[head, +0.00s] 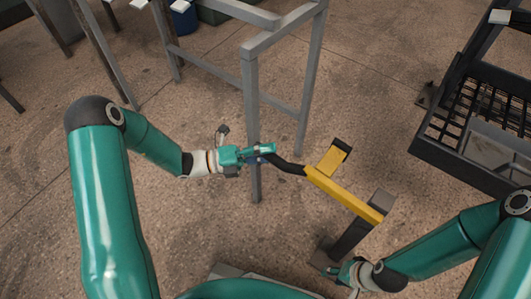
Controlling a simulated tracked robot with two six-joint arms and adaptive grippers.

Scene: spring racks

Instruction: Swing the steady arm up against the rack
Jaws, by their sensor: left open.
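The steady arm (345,194) is a yellow bar with a short yellow side piece ending in a black pad. It runs from the top of a dark post (352,238) on the right to a curved black handle (288,166) on the left. My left gripper (266,150) is open at the free end of the handle, in front of a grey upright. Whether it touches the handle I cannot tell. My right gripper (335,270) is low, by the foot of the post; its fingers are too small to read.
A grey metal frame (251,95) stands behind my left gripper. A dark rack with a grid shelf (475,112) stands at the right. A blue container (183,20) is at the back. Concrete floor between the frame and the dark rack is clear.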

